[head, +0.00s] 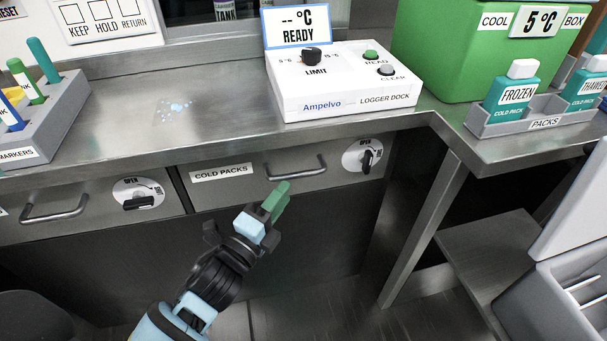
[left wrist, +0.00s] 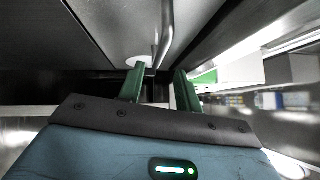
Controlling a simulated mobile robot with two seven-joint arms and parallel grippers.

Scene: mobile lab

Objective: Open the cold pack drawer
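The cold pack drawer (head: 235,192), labelled COLD PACKS, is in the counter front in the head view and looks shut. Its metal bar handle (head: 297,170) is right of the label. Its black latch knob (head: 367,159) stands roughly upright on a white dial marked OPEN. My left gripper (head: 277,200) is just below and in front of the handle, its green fingers pointing up toward it. In the left wrist view the fingers (left wrist: 160,78) are apart with nothing held, and the handle bar (left wrist: 166,38) shows beyond their tips. My right gripper is not in view.
A second drawer (head: 90,205) with a sideways latch is to the left. Above are the counter (head: 215,95), a marker rack (head: 60,120), the logger dock (head: 345,90), a green cool box (head: 440,50) and a packs rack (head: 545,122). A counter leg (head: 425,225) stands right of the drawer.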

